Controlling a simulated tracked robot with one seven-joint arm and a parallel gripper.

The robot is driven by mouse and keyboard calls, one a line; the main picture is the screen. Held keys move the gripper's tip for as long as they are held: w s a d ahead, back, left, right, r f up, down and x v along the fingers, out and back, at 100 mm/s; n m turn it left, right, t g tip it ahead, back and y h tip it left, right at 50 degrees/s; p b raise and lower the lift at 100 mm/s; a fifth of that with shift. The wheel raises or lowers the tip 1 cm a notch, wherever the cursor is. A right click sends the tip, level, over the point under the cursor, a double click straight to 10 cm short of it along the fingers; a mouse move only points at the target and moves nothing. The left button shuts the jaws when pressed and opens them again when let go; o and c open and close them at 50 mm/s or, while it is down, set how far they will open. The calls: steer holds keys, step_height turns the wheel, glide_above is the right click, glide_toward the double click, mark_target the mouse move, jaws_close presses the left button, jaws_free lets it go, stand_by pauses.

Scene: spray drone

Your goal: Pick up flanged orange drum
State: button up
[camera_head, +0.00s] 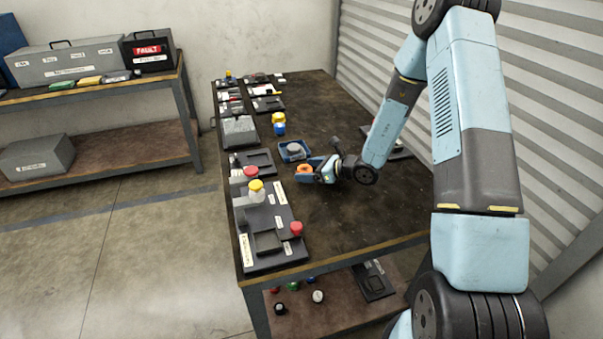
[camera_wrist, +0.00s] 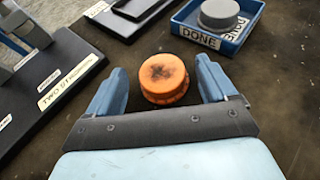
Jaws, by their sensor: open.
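The flanged orange drum (camera_wrist: 163,79) stands on the dark tabletop in the wrist view, with a dark smudged patch on its top. In the head view the drum (camera_head: 304,170) shows as a small orange shape at my gripper. My gripper (camera_wrist: 160,92) is open, with one blue finger on each side of the drum and a visible gap on both sides. In the head view my gripper (camera_head: 307,165) reaches in from the right, low over the table. Whether the fingers touch the table is hidden.
A blue tray marked DONE (camera_wrist: 233,45) holding a grey round part stands just beyond, to the right. A dark board with labels (camera_wrist: 50,98) lies to the left. In the head view, red and yellow capped items (camera_head: 257,190) stand on the left boards; the table's right front (camera_head: 370,215) is clear.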

steer(key=shift+a, duration=0.1)
steer(key=shift+c, duration=0.3)
steer(key=c, duration=1)
steer(key=shift+o, duration=0.2)
